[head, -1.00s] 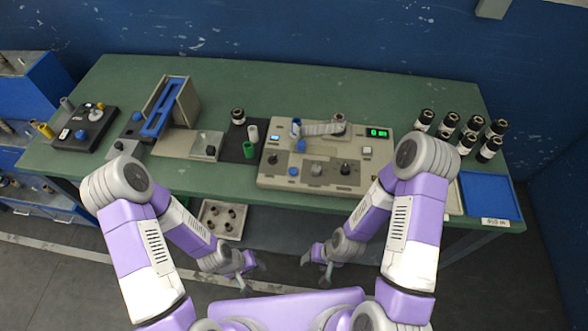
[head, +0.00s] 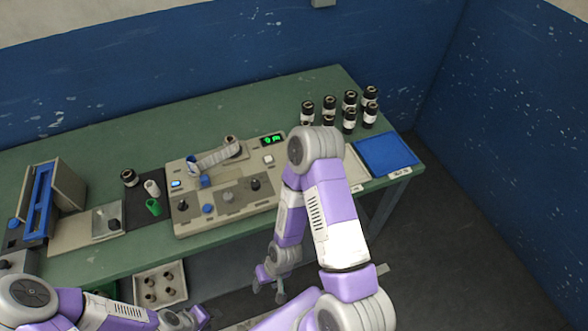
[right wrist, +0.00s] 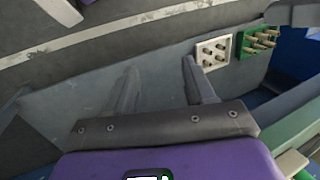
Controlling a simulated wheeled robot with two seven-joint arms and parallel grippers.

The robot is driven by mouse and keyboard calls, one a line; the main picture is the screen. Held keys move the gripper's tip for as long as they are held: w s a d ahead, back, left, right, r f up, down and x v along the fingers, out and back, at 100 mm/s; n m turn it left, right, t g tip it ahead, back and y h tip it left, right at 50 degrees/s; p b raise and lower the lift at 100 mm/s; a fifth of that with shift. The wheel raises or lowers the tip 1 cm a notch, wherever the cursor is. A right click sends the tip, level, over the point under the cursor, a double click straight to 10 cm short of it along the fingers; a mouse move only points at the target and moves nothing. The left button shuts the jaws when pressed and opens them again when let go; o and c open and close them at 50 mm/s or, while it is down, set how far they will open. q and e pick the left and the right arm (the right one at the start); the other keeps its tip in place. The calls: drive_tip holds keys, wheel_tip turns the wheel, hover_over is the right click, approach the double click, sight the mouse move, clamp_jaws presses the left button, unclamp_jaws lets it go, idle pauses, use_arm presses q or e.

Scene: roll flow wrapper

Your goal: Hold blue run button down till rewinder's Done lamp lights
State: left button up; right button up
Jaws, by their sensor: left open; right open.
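The rewinder (head: 240,206), a beige console, stands on the green table in the head view. A round blue button (head: 208,209) is on its front panel beside two dark knobs. I cannot make out which part is the Done lamp. My right gripper (head: 269,290) is open and empty, below the table's front edge; its spread fingers also show in the right wrist view (right wrist: 162,85). My left gripper (head: 197,318), low at the bottom, is apart from the rewinder.
Several black-and-white rolls (head: 349,120) stand behind a blue tray (head: 386,154) at the table's right. A green cylinder (head: 153,207) and a white one (head: 152,188) stand left of the rewinder. A tray of parts (head: 160,286) sits below the table.

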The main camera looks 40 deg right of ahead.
clamp_jaws()
idle(1.5)
